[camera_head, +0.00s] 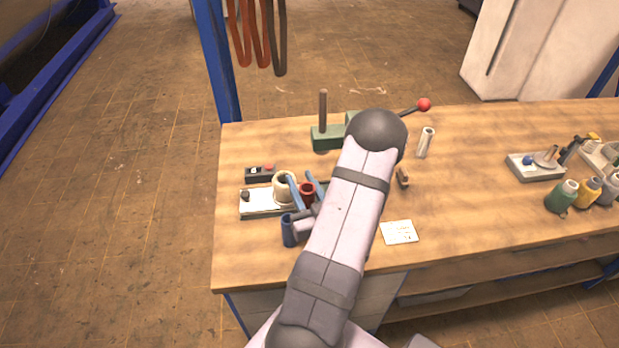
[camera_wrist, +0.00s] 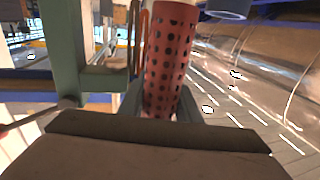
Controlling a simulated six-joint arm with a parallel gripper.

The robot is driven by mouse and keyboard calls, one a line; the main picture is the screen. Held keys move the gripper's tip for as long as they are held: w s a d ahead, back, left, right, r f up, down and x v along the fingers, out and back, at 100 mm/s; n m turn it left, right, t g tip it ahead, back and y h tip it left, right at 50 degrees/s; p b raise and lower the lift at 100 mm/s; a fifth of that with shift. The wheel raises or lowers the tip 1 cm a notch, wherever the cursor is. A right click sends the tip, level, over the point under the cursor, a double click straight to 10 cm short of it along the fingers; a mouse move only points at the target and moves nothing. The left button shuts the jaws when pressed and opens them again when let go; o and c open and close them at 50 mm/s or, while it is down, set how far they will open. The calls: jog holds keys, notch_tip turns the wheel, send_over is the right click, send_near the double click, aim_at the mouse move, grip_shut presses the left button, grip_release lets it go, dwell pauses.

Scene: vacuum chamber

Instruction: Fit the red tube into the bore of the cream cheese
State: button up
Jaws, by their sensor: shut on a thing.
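The cream cheese (camera_head: 279,198) is a thick cream ring, upright on a white plate at the left of the bench, its dark bore facing up. The red tube (camera_head: 306,196) shows just right of it. My gripper (camera_head: 304,188) is shut on the tube, with a blue finger on each side. In the wrist view the tube (camera_wrist: 169,60) is perforated and stands up between the fingers of my gripper (camera_wrist: 162,108). Whether the tube and the cheese touch, I cannot tell. The tube's lower end is hidden in the head view.
The white plate (camera_head: 258,205) carries a small dark knob. A dark box (camera_head: 258,173) lies behind it, and a blue cylinder (camera_head: 288,232) stands in front. A green press (camera_head: 325,138) and a white tube (camera_head: 425,143) stand farther back. A card (camera_head: 399,231) lies right of my arm.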

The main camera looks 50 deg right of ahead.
jog(key=w+a+n+y+p, duration=0.1)
jog(key=w+a+n+y, duration=0.4)
jog(key=a, duration=0.6)
jog(key=w+a+n+y+p, duration=0.1)
jog(key=w+a+n+y, duration=0.25)
jog(key=a+y, duration=0.6)
jog(key=w+a+n+y+p, duration=0.2)
jog(key=w+a+n+y, duration=0.25)
jog(key=a, duration=0.75)
jog(key=w+d+r+m+t+h, duration=0.1)
jog(key=w+d+r+m+h, duration=0.3)
jog(key=d, duration=0.4)
jog(key=w+d+r+m+h, duration=0.1)
jog(key=w+d+m+h, duration=0.15)
jog(key=d+h, duration=0.35)
jog(key=w+d+r+m+t+h, duration=0.1)
jog(key=w+d+r+m+h, duration=0.3)
jog(key=d, duration=0.5)
jog(key=s+d+f+m+g+h, duration=0.1)
jog(key=s+d+m+g+h, duration=0.3)
jog(key=d, duration=0.5)
jog(key=s+d+f+m+g+h, duration=0.1)
jog(key=s+d+m+g+h, duration=0.4)
jog(key=d, duration=0.4)
jog(key=s+h, duration=0.1)
jog(key=h, duration=0.1)
jog(key=shift+s+d+f+g+h+b, duration=0.2)
jog(key=shift+s+f+g+h+b, duration=0.1)
jog(key=shift+f+h+b, duration=0.1)
